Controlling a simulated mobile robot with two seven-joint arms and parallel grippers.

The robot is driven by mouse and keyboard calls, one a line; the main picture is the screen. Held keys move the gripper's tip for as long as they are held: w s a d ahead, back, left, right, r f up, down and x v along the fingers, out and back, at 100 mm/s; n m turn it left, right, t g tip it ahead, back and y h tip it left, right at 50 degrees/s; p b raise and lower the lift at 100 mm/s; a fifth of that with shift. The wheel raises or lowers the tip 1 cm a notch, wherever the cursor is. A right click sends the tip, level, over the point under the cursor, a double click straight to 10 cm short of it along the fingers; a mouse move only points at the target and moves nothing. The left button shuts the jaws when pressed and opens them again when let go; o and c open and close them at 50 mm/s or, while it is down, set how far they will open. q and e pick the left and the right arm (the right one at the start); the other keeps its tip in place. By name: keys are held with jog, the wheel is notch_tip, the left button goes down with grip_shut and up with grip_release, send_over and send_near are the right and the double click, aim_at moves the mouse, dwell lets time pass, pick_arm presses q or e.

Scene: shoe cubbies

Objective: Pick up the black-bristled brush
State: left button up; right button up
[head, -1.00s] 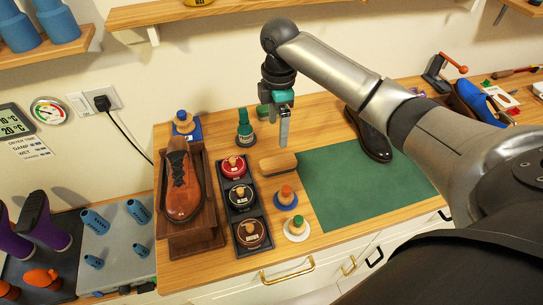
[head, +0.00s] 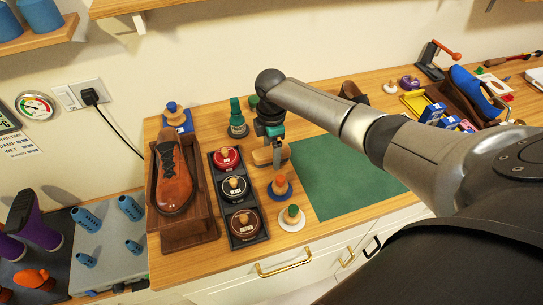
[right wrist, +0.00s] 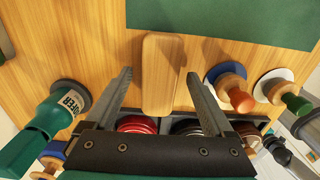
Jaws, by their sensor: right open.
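The brush (head: 262,157) is a light wooden block lying on the wooden bench, just left of the green mat. Its bristles are hidden underneath, so their colour does not show. My right gripper (head: 278,152) is low over the brush and partly covers it in the head view. In the right wrist view the brush (right wrist: 162,65) lies between the two spread fingers of my right gripper (right wrist: 159,78), with a gap on each side. The fingers are open and empty. My left gripper is out of view.
A dark tray (head: 248,239) of polish tins stands left of the brush. Orange-topped (head: 279,187) and green-topped (head: 292,217) daubers stand in front, and a green bottle (head: 237,118) behind. The green mat (head: 345,178) is clear. A brown shoe (head: 173,180) rests on a stand.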

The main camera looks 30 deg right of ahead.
jog(key=shift+f, duration=0.25)
jog(key=shift+c, duration=0.4)
grip_shut()
